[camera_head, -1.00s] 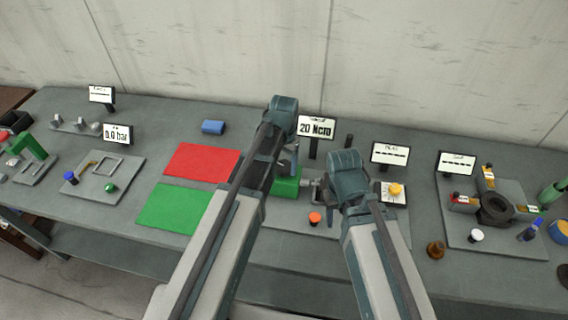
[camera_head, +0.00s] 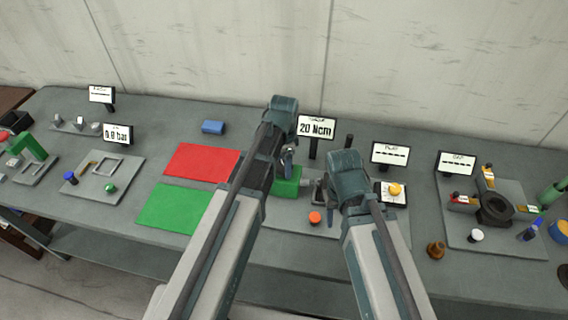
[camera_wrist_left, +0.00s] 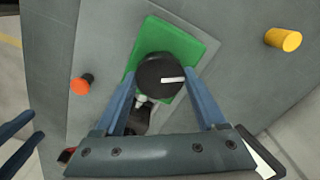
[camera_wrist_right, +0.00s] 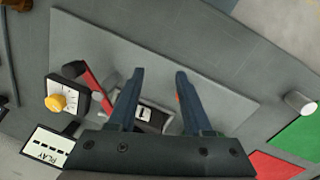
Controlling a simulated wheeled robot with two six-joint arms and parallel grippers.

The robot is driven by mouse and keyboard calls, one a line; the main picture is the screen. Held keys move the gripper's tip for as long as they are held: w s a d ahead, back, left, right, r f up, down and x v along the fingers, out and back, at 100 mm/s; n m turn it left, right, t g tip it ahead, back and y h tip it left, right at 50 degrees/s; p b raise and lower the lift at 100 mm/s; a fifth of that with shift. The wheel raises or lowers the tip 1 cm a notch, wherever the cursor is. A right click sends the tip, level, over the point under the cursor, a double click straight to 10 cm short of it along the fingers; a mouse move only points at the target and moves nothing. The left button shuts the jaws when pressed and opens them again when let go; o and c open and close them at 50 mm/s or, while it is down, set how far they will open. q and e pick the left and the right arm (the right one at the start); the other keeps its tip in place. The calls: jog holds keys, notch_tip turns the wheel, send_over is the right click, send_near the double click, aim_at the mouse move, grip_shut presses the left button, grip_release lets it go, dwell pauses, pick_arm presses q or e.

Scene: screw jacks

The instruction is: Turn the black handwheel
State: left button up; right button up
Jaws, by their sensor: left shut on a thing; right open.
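The black handwheel (camera_wrist_left: 161,75) is a round disc with a white mark, above a green block (camera_wrist_left: 190,50) in the left wrist view. The green block also shows in the head view (camera_head: 287,188), where my left gripper hides the handwheel. My left gripper (camera_wrist_left: 163,88) is shut on the handwheel, a finger on either side of its rim. My right gripper (camera_wrist_right: 159,75) is open above the grey base plate (camera_wrist_right: 195,65), with a dark part with a white label (camera_wrist_right: 153,115) seen between its fingers. A display (camera_head: 316,127) behind reads 20 Ncm.
An orange knob (camera_head: 315,218) and a yellow knob (camera_head: 395,190) stand near my right gripper. Red (camera_head: 203,162) and green (camera_head: 174,208) mats lie left of my left arm. A station with a dark ring (camera_head: 495,208) is at the right.

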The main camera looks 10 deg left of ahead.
dwell(0.5)
pick_arm(q)
jog(key=o, duration=1.3)
jog(key=shift+r, duration=0.1)
notch_tip(320, 180, up, 14)
jog(key=p, duration=1.4)
jog(key=shift+f, duration=0.25)
